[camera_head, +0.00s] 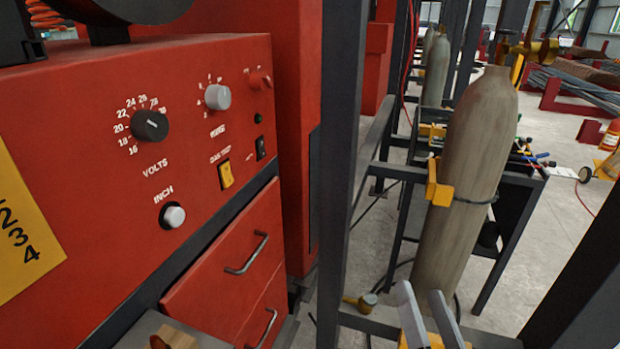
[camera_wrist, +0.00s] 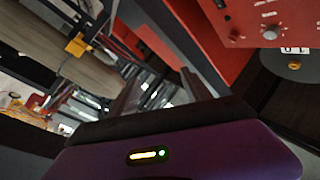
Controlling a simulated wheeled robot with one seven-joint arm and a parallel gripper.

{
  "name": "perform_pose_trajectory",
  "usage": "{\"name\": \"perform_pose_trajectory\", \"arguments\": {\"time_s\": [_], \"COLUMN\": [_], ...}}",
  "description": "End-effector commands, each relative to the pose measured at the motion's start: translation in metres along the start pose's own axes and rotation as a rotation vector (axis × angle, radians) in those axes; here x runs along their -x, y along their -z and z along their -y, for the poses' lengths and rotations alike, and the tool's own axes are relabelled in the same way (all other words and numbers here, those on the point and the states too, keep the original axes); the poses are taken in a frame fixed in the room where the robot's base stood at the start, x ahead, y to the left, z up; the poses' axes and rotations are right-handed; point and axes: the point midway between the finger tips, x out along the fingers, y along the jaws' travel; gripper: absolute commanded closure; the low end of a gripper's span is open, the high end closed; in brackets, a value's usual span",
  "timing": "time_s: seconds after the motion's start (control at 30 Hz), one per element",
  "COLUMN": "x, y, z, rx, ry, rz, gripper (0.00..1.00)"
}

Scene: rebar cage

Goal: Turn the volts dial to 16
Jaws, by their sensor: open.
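The black volts dial (camera_head: 150,124) is on the red machine panel (camera_head: 85,95) at the left of the head view. White numbers from 16 at its lower left run over its top to its right. Its pointer mark is too small to read surely. My gripper (camera_head: 428,312) is at the bottom right of the head view, well apart from the dial, open and empty. In the wrist view its fingers (camera_wrist: 160,92) stand apart with nothing between them. Part of a red panel (camera_wrist: 245,12) with a pale round knob shows at upper right there; I cannot tell which knob.
A grey range knob (camera_head: 217,97), a yellow switch (camera_head: 226,174) and a white inch button (camera_head: 174,216) share the panel. Drawers with handles (camera_head: 247,254) are below. A dark upright post (camera_head: 341,130) and a gas cylinder (camera_head: 468,165) stand near my gripper.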

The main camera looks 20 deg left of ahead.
Motion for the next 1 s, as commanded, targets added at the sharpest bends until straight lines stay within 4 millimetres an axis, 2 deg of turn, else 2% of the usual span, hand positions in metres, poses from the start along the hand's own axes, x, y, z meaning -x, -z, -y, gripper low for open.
{"name": "perform_pose_trajectory", "arguments": {"time_s": [0.03, 0.2, 0.37, 0.5, 0.67, 0.7, 0.8, 0.9, 1.0], "x": [-0.021, -0.080, -0.124, -0.150, -0.159, -0.157, -0.144, -0.126, -0.112], "y": [0.007, 0.021, 0.038, 0.053, 0.070, 0.074, 0.079, 0.076, 0.070], "z": [0.014, 0.064, 0.124, 0.186, 0.262, 0.280, 0.317, 0.339, 0.345], "rx": [-0.034, -0.158, -0.267, -0.351, -0.425, -0.438, -0.461, -0.474, -0.480], "ry": [0.040, 0.171, 0.310, 0.444, 0.606, 0.645, 0.731, 0.785, 0.803], "rz": [0.001, 0.064, 0.159, 0.281, 0.475, 0.534, 0.690, 0.846, 0.947], "gripper": [0.43, 0.43, 0.43, 0.43, 0.43, 0.43, 0.43, 0.43, 0.43]}}
